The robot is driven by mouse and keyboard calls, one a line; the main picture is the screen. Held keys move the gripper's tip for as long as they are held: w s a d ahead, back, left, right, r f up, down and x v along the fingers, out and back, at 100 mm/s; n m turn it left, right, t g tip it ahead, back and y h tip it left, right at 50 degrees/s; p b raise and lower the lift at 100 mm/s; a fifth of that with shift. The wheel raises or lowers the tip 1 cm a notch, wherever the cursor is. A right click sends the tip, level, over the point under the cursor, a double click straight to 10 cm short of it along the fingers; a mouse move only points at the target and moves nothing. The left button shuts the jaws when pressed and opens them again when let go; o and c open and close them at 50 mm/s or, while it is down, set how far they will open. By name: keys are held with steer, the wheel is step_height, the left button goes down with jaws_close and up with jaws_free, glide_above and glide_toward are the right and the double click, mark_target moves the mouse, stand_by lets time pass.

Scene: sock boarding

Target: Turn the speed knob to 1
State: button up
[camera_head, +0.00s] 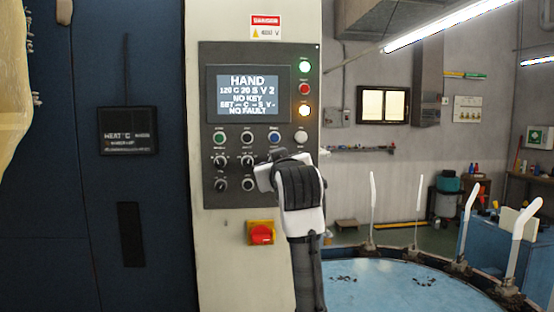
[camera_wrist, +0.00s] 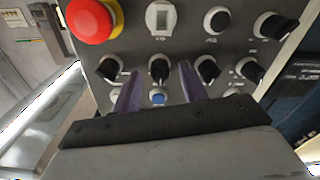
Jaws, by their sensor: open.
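The grey control panel (camera_head: 203,120) carries rows of black rotary knobs. Knob labels are too small to read, so I cannot tell which is the speed knob. My gripper (camera_head: 268,170) is at the panel's lower right, covering part of it. In the wrist view the panel appears upside down, and my open gripper (camera_wrist: 160,68) has one purple finger on each side of a black knob (camera_wrist: 158,72). Gaps show on both sides of this knob. Its pointer direction is unclear. A blue button (camera_wrist: 157,98) is beside it. The display (camera_head: 248,94) reads HAND, V 2, NO KEY and NO FAULT.
Other knobs (camera_wrist: 207,70) sit close on either side of the fingers. A red mushroom button (camera_wrist: 92,20) and a key switch (camera_wrist: 160,18) are near. A red switch (camera_head: 262,234) on a yellow plate is below the panel. A blue round table (camera_head: 390,285) stands right.

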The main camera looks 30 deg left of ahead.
jaws_close()
stand_by(0.3)
steer(key=n, duration=0.8)
steer(key=shift+n, duration=0.3)
stand_by(0.6)
jaws_free()
